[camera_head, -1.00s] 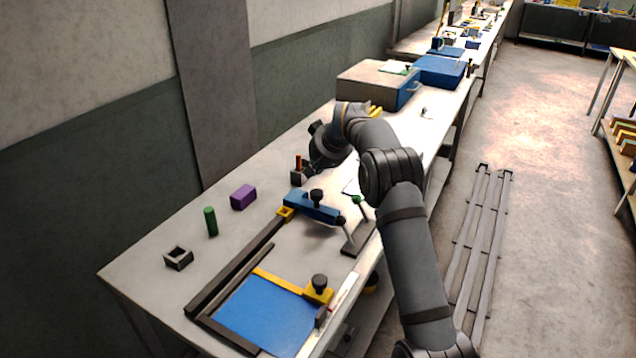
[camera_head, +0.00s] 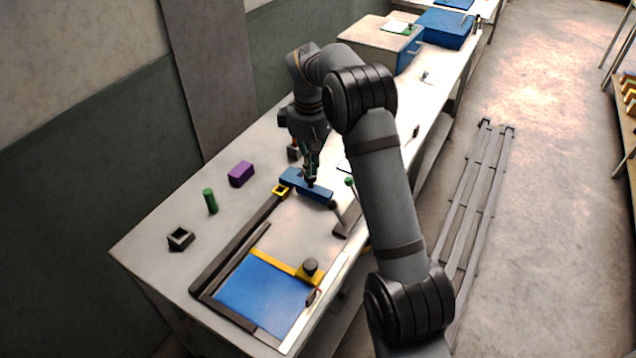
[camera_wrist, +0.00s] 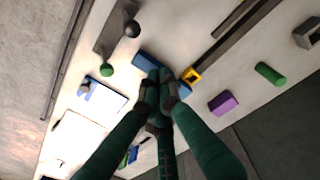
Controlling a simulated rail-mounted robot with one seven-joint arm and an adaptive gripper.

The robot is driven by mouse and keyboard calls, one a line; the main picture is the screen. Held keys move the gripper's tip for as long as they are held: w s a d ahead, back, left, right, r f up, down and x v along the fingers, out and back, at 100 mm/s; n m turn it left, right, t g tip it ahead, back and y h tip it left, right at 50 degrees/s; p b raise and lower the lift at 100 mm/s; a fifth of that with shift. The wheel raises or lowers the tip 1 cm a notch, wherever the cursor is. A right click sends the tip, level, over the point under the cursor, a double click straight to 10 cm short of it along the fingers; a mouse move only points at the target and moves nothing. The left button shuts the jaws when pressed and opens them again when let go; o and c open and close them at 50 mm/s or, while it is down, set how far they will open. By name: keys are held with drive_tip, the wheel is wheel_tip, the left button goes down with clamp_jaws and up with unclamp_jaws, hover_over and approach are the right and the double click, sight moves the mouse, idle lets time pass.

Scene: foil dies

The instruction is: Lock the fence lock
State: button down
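A blue block (camera_head: 318,191) lies across the far end of the dark rail; it also shows in the wrist view (camera_wrist: 146,61). Its black knob, clear a second ago, is now hidden by my gripper (camera_head: 311,182). In the wrist view my green fingers (camera_wrist: 158,92) come close together over the block. I cannot tell whether they touch or grip the knob. A yellow bar (camera_head: 275,262) with a black knob (camera_head: 310,266) lies over the blue plate (camera_head: 258,295) at the near end. Which part is the fence lock is not marked.
A dark-ball lever (camera_head: 332,204) and a green-ball lever (camera_head: 349,181) stand right of the block. A purple block (camera_head: 241,174), green cylinder (camera_head: 211,201) and dark square holder (camera_head: 180,239) lie left. Boxes (camera_head: 379,45) stand behind.

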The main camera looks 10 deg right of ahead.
drive_tip(key=f, duration=0.3)
drive_tip(key=f+p, duration=0.1)
drive_tip(key=f, duration=0.5)
drive_tip(key=shift+w+a, duration=0.1)
drive_tip(key=shift+a, duration=0.2)
drive_tip(key=shift+d+p, duration=0.25)
drive_tip(key=shift+p, duration=0.3)
drive_tip(key=s+d, duration=0.1)
drive_tip(key=s+p, duration=0.1)
drive_tip(key=shift+s+d+r, duration=0.35)
drive_tip(key=shift+s, duration=0.05)
drive_tip(key=shift+b, duration=0.55)
